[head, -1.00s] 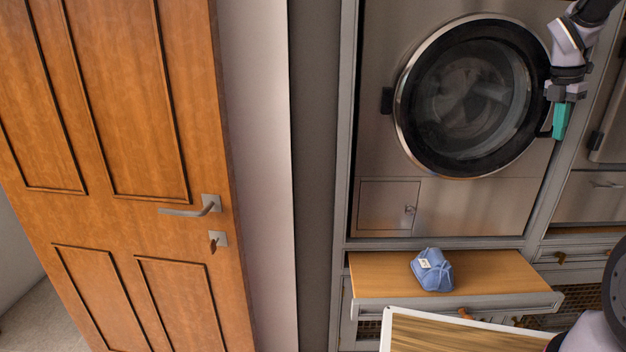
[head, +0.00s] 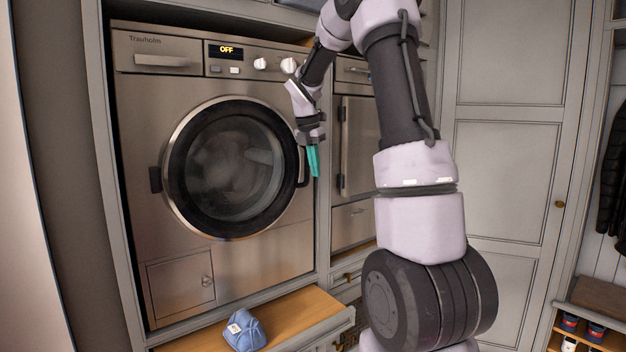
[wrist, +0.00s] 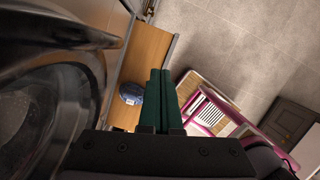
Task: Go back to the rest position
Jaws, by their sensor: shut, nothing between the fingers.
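My gripper (head: 313,160) is in front of the right edge of the washing machine's round door (head: 236,168), near its dark handle. Its green fingers are together with nothing between them. They point down in the head view and show side by side in the wrist view (wrist: 159,100). My arm is raised and bent on the right of the head view. The washing machine door looks shut, and its display reads OFF.
A blue cloth item (head: 244,331) lies on a pulled-out wooden shelf (head: 300,310) below the washer. It also shows in the wrist view (wrist: 131,93). A pink-framed item (wrist: 213,108) stands on the floor there. A tall cupboard (head: 508,150) and shoe shelves (head: 590,325) stand at right.

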